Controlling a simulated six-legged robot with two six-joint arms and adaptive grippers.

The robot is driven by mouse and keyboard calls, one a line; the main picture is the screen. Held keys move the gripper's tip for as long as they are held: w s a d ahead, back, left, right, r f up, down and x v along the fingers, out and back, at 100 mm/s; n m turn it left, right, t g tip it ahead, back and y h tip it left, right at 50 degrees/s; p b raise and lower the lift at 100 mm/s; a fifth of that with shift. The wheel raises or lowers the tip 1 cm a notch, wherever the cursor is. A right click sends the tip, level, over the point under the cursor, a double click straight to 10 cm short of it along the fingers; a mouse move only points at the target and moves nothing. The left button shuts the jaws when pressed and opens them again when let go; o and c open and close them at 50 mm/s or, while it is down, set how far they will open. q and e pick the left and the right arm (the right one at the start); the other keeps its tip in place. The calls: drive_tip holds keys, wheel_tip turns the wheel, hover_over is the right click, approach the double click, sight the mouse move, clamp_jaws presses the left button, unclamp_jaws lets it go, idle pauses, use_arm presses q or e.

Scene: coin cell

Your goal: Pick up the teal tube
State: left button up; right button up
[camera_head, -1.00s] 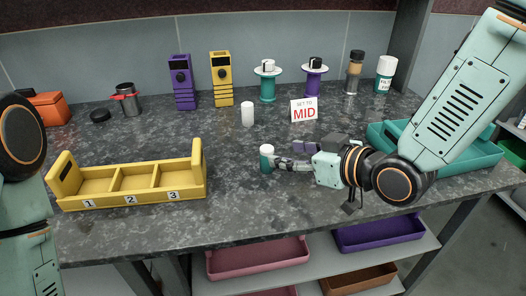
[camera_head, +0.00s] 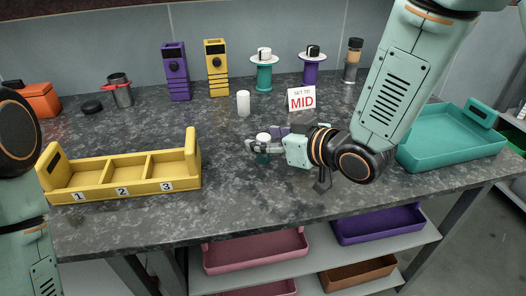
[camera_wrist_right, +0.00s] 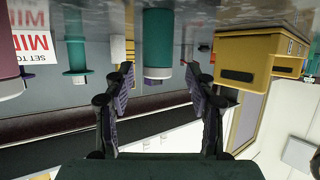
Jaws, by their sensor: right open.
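The teal tube (camera_head: 262,158) with a white cap stands upright on the dark stone bench, right of the yellow tray. My right gripper (camera_head: 255,147) is low at the tube, coming from the right, and its fingers partly cover it. In the right wrist view, which looks upside down, the teal tube (camera_wrist_right: 157,30) shows between the two spread fingers of the right gripper (camera_wrist_right: 158,78). There is a gap on each side of it. My left arm is at the left edge; its gripper is out of view.
A yellow three-slot tray (camera_head: 120,187) stands left. A teal tray (camera_head: 450,152) lies right. Spools and purple and yellow holders line the back. Bench left of the tube is clear.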

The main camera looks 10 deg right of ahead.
drive_tip(key=shift+x, duration=1)
drive_tip(key=shift+d, duration=0.2)
clamp_jaws()
